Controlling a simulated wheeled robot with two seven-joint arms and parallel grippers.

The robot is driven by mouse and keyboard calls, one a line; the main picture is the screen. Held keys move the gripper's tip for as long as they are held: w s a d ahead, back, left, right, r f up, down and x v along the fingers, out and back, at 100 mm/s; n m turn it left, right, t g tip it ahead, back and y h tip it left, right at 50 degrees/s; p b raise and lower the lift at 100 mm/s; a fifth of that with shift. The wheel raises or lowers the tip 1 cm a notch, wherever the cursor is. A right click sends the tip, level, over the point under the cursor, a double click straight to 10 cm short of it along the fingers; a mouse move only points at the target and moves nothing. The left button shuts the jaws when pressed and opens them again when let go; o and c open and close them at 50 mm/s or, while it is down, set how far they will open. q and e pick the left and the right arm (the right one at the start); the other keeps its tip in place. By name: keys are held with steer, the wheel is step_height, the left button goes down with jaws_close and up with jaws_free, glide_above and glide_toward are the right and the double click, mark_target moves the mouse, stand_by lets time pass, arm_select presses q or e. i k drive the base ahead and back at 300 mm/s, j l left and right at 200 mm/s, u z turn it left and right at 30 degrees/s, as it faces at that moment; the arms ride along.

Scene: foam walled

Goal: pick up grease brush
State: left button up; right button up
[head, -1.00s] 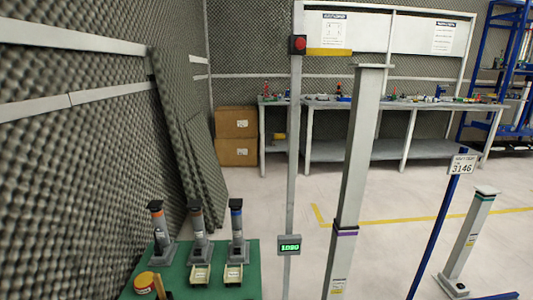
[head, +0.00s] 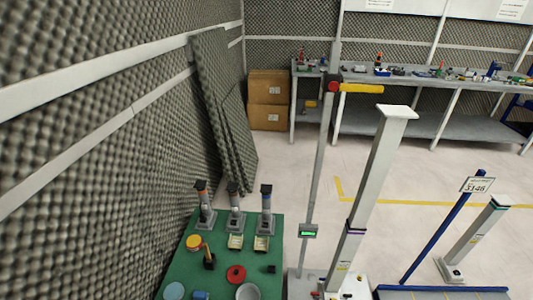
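A small brush-like item (head: 208,258) with a tan handle and a dark lower end stands or leans on the green table top (head: 184,272). It looks like the grease brush, but it is too small to be sure. It is just right of a round yellow-lidded tin (head: 193,242), near the table's left edge. Neither of my grippers is in view.
Several grey upright tools, one of them here (head: 266,210), stand at the table's back with small yellowish trays (head: 261,243). A red disc (head: 236,274) and grey bowl (head: 248,292) are nearer. A foam wall borders the left; a post (head: 375,185) stands to the right.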

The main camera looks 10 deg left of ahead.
mark_target(205, 248)
steer(key=u, duration=0.95)
steer(key=z, duration=1.15)
steer(key=u, duration=1.15)
